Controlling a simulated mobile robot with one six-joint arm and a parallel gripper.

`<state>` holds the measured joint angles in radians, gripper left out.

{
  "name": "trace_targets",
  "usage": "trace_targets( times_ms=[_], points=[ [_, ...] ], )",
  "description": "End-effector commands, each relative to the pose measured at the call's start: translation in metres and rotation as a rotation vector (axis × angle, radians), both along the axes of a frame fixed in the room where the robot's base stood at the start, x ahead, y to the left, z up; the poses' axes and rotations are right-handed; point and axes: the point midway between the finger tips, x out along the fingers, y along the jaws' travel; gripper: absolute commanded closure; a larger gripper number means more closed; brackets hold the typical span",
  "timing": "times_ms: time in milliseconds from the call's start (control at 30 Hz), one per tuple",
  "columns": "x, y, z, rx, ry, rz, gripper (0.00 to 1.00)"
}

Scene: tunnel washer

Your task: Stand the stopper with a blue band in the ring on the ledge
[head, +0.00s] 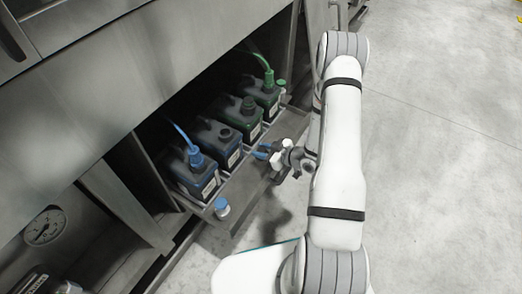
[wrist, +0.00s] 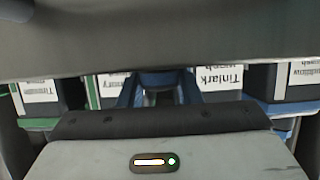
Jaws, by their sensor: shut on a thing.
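My gripper (head: 262,151) has blue fingers, also seen in the wrist view (wrist: 160,95). It is over the ledge (head: 243,190), in front of the row of containers. It is shut on a dark thing, mostly hidden between the fingers; I cannot tell whether this is the stopper or see a blue band on it. A small white and blue piece (head: 221,208) stands at the ledge's near left end. I cannot tell if it is a stopper or whether a ring is around it. No empty ring can be made out.
Dark containers stand in a row in the recess: one with a blue hose (head: 196,172), one with a dark top (head: 221,142), one green-banded (head: 240,114), and one with a green hose (head: 264,92). A green cap (head: 281,84) is at the far end. A metal panel overhangs them.

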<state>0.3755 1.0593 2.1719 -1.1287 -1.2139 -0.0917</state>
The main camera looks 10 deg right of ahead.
Motion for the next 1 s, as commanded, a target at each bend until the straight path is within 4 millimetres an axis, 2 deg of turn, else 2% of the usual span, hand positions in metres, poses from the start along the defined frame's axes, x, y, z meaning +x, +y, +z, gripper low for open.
trace_targets(
  times_ms=[1000],
  points=[
    [0.0000, -0.0005, -0.0089, 0.000, 0.000, -0.001, 0.95]
  ],
)
